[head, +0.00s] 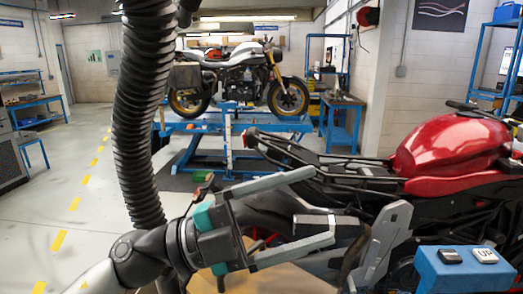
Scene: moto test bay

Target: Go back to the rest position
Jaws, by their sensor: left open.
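My left gripper (322,206) is open in the lower middle of the head view. Its two long grey fingers point to the right and stand wide apart, and I see nothing held between them. The fingers overlap the near red motorcycle (452,143) in the picture; I cannot tell whether they touch it. My left arm comes in from the lower left. My right gripper is not in view.
A black ribbed hose (139,110) hangs just left of the gripper. A blue control box (466,272) with an UP button is at lower right. Another motorcycle (240,78) stands on a blue lift (221,124) behind. Floor is clear at left.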

